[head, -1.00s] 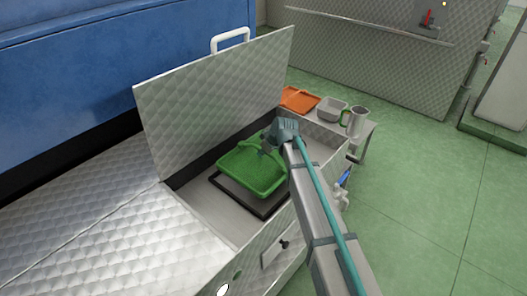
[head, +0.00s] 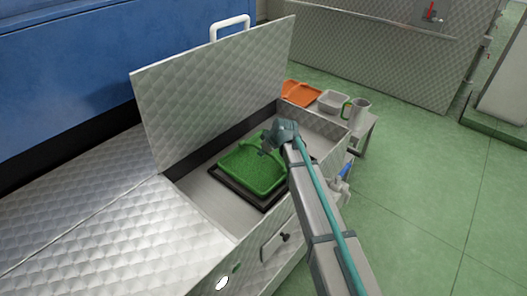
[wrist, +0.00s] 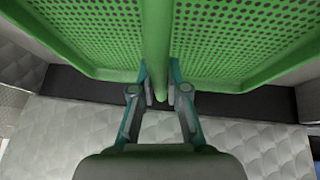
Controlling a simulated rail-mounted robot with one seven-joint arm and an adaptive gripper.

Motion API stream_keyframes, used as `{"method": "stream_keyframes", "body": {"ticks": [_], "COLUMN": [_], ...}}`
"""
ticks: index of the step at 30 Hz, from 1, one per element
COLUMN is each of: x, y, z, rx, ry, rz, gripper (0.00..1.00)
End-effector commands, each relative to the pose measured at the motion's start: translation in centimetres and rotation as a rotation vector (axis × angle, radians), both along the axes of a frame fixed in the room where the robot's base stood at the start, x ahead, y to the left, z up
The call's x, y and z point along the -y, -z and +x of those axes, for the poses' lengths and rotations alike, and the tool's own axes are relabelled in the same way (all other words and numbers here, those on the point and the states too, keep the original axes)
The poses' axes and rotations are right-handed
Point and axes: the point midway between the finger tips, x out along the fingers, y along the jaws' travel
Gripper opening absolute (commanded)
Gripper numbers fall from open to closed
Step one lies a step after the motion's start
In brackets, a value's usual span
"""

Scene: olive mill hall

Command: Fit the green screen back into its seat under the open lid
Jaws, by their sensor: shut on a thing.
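The green screen (head: 252,168) is a perforated tray with a raised rim. In the head view it is over the black-framed seat (head: 227,186) in the open bin. The frame shows along its left and front sides; whether the screen touches it I cannot tell. My gripper (head: 268,148) is at the screen's far right part. In the wrist view my gripper (wrist: 160,88) is shut on the screen's central bar, and the perforated screen (wrist: 235,35) spreads to both sides. The quilted metal lid (head: 215,90) stands open behind the bin, with a white handle (head: 230,27) on top.
A side shelf beyond the bin holds an orange tray (head: 301,94), a grey tub (head: 333,101) and a metal jug (head: 357,111). The bin's front wall (head: 280,240) carries a small latch. Green floor lies clear at right.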

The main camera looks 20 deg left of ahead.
Motion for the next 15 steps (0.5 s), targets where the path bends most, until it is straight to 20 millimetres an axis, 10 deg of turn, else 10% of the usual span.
{"method": "stream_keyframes", "body": {"ticks": [15], "x": [-0.02], "y": [0.64], "z": [0.03], "rx": [0.002], "ry": [0.0], "rz": [0.002], "gripper": [0.0]}}
